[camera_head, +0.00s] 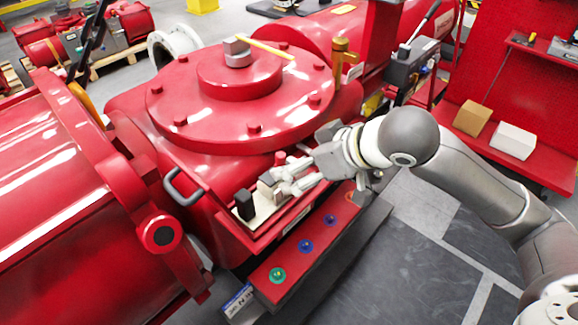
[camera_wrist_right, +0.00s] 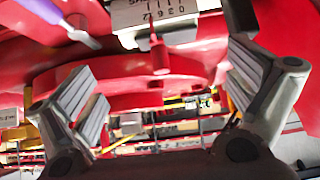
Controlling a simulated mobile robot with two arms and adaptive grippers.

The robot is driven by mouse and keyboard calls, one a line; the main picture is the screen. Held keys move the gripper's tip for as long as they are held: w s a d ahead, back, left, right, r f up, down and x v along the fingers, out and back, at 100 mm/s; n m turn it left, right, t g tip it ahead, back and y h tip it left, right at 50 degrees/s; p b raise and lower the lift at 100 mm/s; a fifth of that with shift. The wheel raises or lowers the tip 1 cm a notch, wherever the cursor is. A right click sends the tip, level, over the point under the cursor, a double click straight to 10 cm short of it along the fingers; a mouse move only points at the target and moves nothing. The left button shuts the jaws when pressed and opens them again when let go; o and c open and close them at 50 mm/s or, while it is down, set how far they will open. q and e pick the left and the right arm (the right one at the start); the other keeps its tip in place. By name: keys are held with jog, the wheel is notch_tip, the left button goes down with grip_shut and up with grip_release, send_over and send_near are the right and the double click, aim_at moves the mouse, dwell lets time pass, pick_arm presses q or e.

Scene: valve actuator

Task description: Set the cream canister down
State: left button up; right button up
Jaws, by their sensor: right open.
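My right gripper (camera_head: 283,175) reaches in from the right, over the narrow shelf at the front of the red valve body. Its fingers are spread. A small cream piece (camera_head: 267,188) shows at the fingertips, partly hidden by them; I cannot tell for sure that it is the canister. It appears to stand on a pale plate (camera_head: 262,214), beside a black block (camera_head: 244,204). In the right wrist view the two fingers (camera_wrist_right: 165,92) are wide apart with nothing held between them. A white piece with printed marks (camera_wrist_right: 155,14) is at the top edge there. My left gripper is not in view.
The round red flange cover (camera_head: 240,95) with bolts rises behind the gripper. A grey handle (camera_head: 184,187) is left of the shelf. A red panel with coloured buttons (camera_head: 306,246) runs in front. Boxes (camera_head: 513,141) sit on a red shelf at right. Floor is clear at lower right.

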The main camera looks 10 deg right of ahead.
jog(key=v, duration=0.4)
jog(key=shift+a, duration=0.1)
dwell(0.8)
